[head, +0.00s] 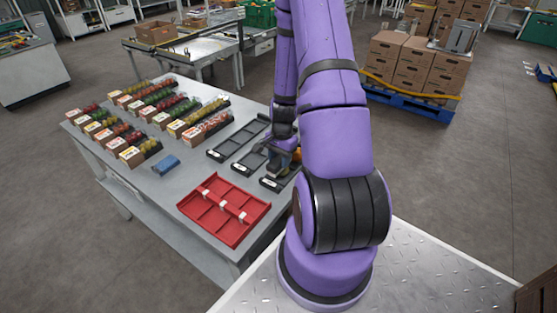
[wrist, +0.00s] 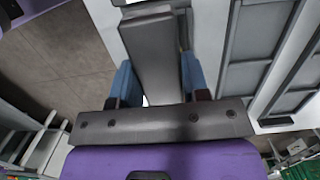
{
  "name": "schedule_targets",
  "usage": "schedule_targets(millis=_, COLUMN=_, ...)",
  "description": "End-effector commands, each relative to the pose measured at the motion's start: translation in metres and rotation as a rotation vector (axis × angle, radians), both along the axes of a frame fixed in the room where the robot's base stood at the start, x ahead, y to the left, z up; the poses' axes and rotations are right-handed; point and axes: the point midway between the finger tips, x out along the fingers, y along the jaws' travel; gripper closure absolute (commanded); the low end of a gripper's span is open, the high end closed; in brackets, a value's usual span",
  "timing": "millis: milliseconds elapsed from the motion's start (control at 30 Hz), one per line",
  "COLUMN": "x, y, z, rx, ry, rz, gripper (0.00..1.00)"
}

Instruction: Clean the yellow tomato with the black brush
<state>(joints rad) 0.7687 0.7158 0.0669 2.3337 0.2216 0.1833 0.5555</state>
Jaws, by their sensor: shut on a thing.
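My gripper (head: 279,161) is low over the right end of the table, at the dark trays. In the wrist view, its blue fingers (wrist: 158,88) are shut on a dark grey, bar-like thing, which looks like the black brush (wrist: 152,55). Its bristles are not visible. In the head view, a small yellow-orange patch (head: 297,154) shows right beside my gripper, partly hidden by my arm. It may be the yellow tomato, but I cannot tell whether the brush touches it. No tomato is visible in the wrist view.
Black trays (head: 236,138) lie at and left of my gripper. A red divided tray (head: 189,207) is at the table's front edge, with a blue block (head: 166,164) behind it. Several tomato punnets (head: 131,155) fill the left side. Boxes on a blue pallet (head: 408,103) stand behind, right.

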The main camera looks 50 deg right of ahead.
Motion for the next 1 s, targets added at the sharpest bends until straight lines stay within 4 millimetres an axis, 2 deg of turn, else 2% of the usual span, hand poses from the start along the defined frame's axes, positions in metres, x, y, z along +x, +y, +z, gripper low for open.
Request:
schedule_targets(millis=800, x=0.002, y=-0.035, z=0.000, rx=0.000, ry=0.000, rz=-0.002, gripper=0.77)
schedule_targets(millis=1000, x=0.002, y=-0.036, z=0.000, rx=0.000, ry=0.000, rz=-0.001, gripper=0.77)
